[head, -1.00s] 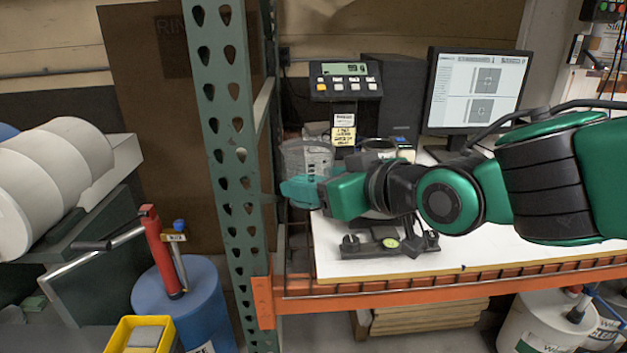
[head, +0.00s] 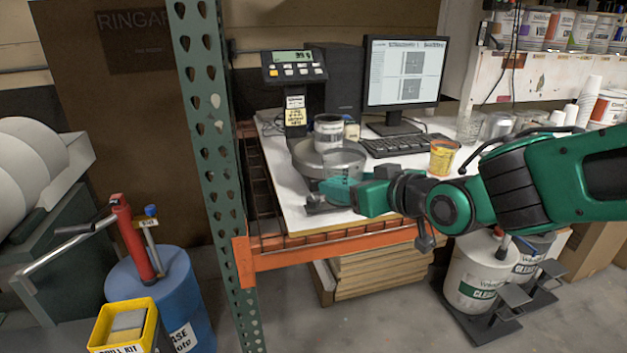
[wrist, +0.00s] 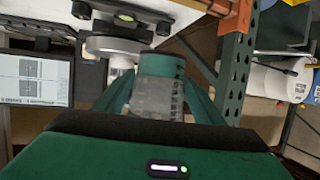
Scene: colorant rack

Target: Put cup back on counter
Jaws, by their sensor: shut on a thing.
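A clear cup with dark measuring marks shows in the wrist view (wrist: 158,98) between the two green fingers of my gripper (wrist: 163,85). My gripper is shut on it. In the head view my gripper (head: 340,189) is at the front of the scale, over the counter's left front part. Whether the cup touches the counter or scale cannot be told.
A keyboard (head: 395,145), monitor (head: 405,75) and yellow tub (head: 443,157) stand on the counter. A green rack post (head: 212,130) rises at the left. Several clear cups stand at the back right.

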